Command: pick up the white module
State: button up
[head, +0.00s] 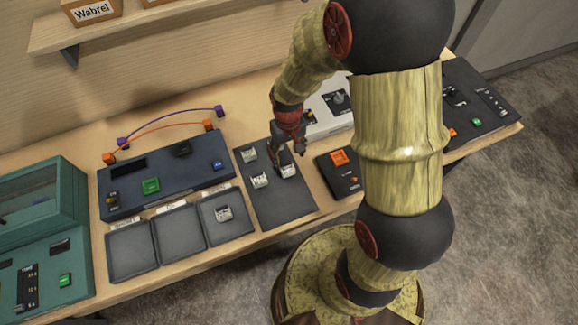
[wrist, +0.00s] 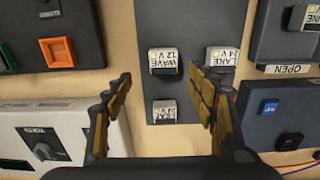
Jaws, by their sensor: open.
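Several small white-topped modules stand on a dark grey mat (head: 285,205). In the wrist view I see one labelled WAVE 12 V (wrist: 163,61), one labelled LAKE 24 V (wrist: 222,57), and a third (wrist: 164,111) whose label I cannot read. The head view shows modules at the mat's right (head: 287,171), left (head: 259,180) and upper left (head: 249,155). My gripper (wrist: 163,88) is open and empty above the mat. The WAVE module appears just beyond the gap between its fingertips; LAKE is beside the right finger. My gripper (head: 288,152) partly hides the mat in the head view.
Another module (head: 223,213) lies in the rightmost of three grey trays. A dark blue console (head: 130,202) with coloured buttons and cables stands left of the mat. A white device (head: 328,115) and a black box with an orange button (head: 340,157) stand close on the right.

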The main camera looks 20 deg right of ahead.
aim_at(287, 168)
jog(key=shift+a+f, duration=0.2)
jog(key=shift+f, duration=0.9)
jog(key=shift+d+f, duration=0.1)
jog(key=shift+f, duration=0.25)
jog(key=f, duration=0.5)
jog(key=shift+s+a+b, duration=0.2)
jog(key=shift+b, duration=0.2)
jog(key=shift+c, duration=1.4)
jog(key=shift+r, duration=0.1)
jog(key=c, duration=1)
